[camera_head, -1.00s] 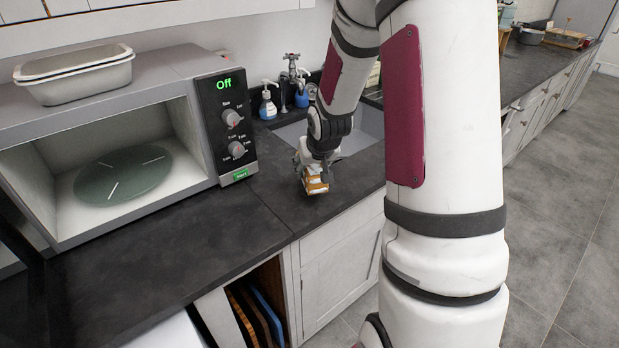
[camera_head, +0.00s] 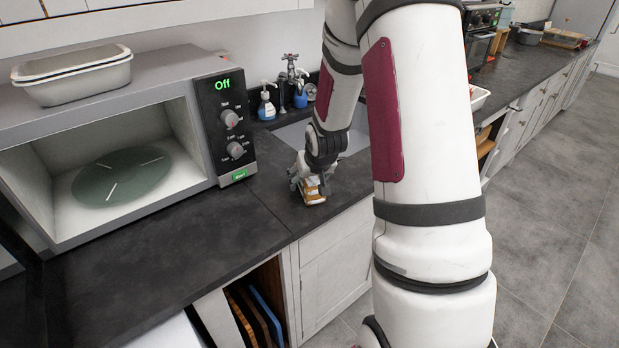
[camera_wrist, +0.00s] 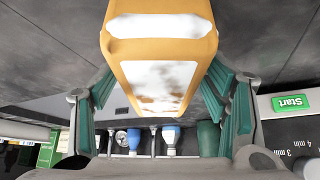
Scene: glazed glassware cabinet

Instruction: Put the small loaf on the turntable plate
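The small loaf (camera_head: 314,192) is orange-brown with white patches and sits at the end of my gripper (camera_head: 311,186), over the dark counter in front of the sink. In the wrist view the loaf (camera_wrist: 160,70) is between the green finger pads of my gripper (camera_wrist: 160,90), which are closed against its sides. The head view does not show clearly how far it is above the counter. The turntable plate (camera_head: 121,177) is a round greenish glass disc inside the open-fronted microwave (camera_head: 214,165), left of my gripper. The plate is empty.
The microwave's control panel (camera_head: 233,130) reads "Off" and stands between its opening and my gripper. White trays (camera_head: 75,75) rest on top. Soap bottles (camera_head: 267,103) and a tap (camera_head: 291,70) are behind the sink. The counter before the microwave (camera_head: 170,245) is clear.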

